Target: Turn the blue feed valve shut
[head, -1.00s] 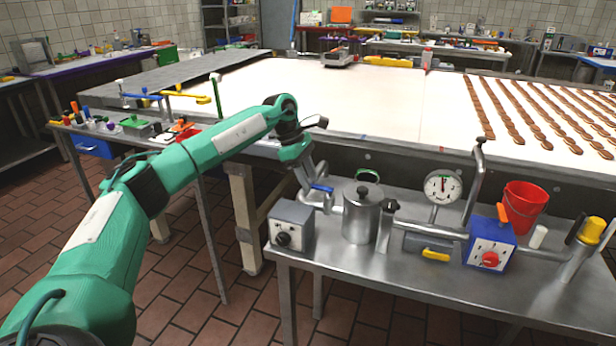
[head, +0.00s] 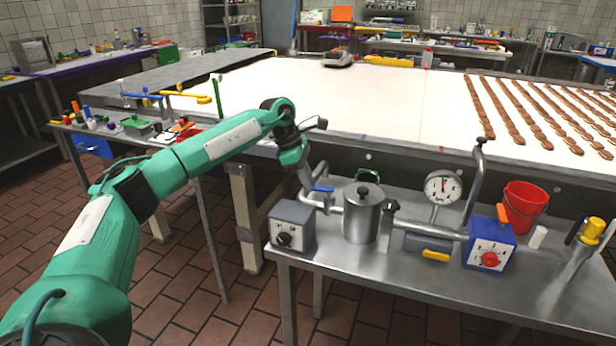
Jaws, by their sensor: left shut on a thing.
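The blue feed valve's handle (head: 324,189) sits on the steel pipework at the left of the near steel table, beside the lidded steel pot (head: 362,217). My left gripper (head: 311,187) reaches down to it from the green arm and is shut on the blue handle. The fingertips are small here and partly blend with the grey pipe, so the exact grip is hard to see. The handle looks nearly level, pointing right. My right gripper is not in view.
A grey box with a black knob (head: 291,226) stands left of the pot. A pressure gauge (head: 443,187), a blue box with a red knob (head: 490,245) and a red bucket (head: 523,207) are to the right. Behind runs a white belt (head: 390,103) with biscuit rows.

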